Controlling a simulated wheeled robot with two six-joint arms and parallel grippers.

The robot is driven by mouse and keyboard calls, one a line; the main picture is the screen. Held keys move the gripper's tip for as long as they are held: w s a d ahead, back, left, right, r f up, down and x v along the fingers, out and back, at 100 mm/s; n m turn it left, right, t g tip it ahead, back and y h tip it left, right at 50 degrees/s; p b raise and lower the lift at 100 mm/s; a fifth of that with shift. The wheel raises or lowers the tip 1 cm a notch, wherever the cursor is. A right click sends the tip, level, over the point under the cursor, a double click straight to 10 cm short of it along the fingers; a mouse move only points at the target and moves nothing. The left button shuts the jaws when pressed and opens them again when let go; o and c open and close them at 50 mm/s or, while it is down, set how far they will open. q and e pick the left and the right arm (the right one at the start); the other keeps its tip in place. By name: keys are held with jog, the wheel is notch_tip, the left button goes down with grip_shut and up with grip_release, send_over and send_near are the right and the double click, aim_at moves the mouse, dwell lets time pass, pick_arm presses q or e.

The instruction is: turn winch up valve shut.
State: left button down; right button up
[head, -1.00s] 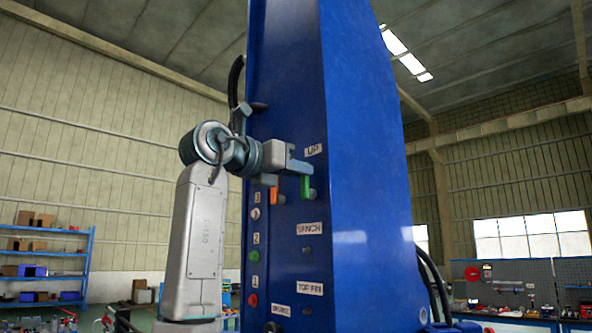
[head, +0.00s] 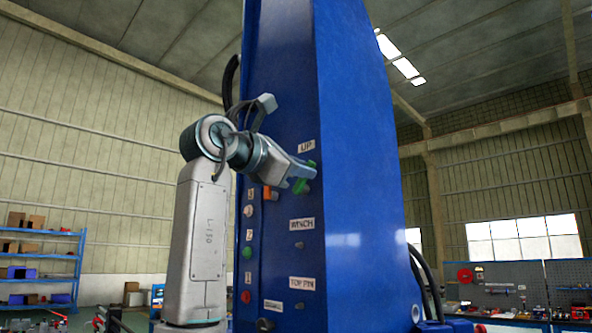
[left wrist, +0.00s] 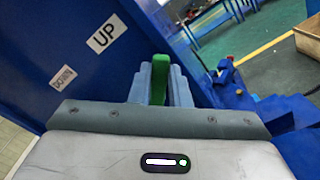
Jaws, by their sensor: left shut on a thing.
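The winch up valve has a green handle (head: 300,187) on the front of the blue crane column, just below the "UP" label (head: 306,146). The handle is tilted, and its middle is hidden behind my fingers in the head view. My left gripper (head: 302,173) is shut on this green handle, with its jaws tilted. In the left wrist view the green handle (left wrist: 160,78) stands between the two blue-grey fingers of the left gripper (left wrist: 161,88). The "UP" label (left wrist: 106,34) also shows there. My right gripper is not in view.
An orange handle (head: 268,193) sits just left of and below my left gripper. The "WINCH" label (head: 302,224) and "TOP PIN" label (head: 301,283) are lower on the blue column (head: 355,200). Several buttons run down its left side. Blue shelves (head: 40,265) stand far left.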

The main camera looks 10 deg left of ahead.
pick_arm(q)
jog(key=m, duration=0.1)
jog(key=f+m+b, duration=0.1)
jog(key=shift+s+d+m, duration=0.2)
jog(key=shift+d+m, duration=0.15)
jog(key=shift+m, duration=0.05)
jog(key=m, duration=0.1)
jog(key=f+m+b, duration=0.1)
jog(key=m, duration=0.1)
jog(key=shift+s+d+f, duration=0.1)
jog(key=shift+s+d, duration=0.05)
jog(key=shift+d, duration=0.05)
jog(key=shift+f+m+b, duration=0.25)
jog(key=shift+m, duration=0.55)
jog(key=shift+f+m+b, duration=0.2)
jog(key=shift+f+m, duration=0.05)
jog(key=shift+m, duration=0.55)
jog(key=shift+d+m, duration=0.1)
jog(key=shift+m, duration=0.2)
jog(key=shift+f, duration=0.1)
jog(key=c, duration=1.4)
grip_release()
jog(key=shift+o, duration=0.2)
jog(key=shift+s, duration=0.1)
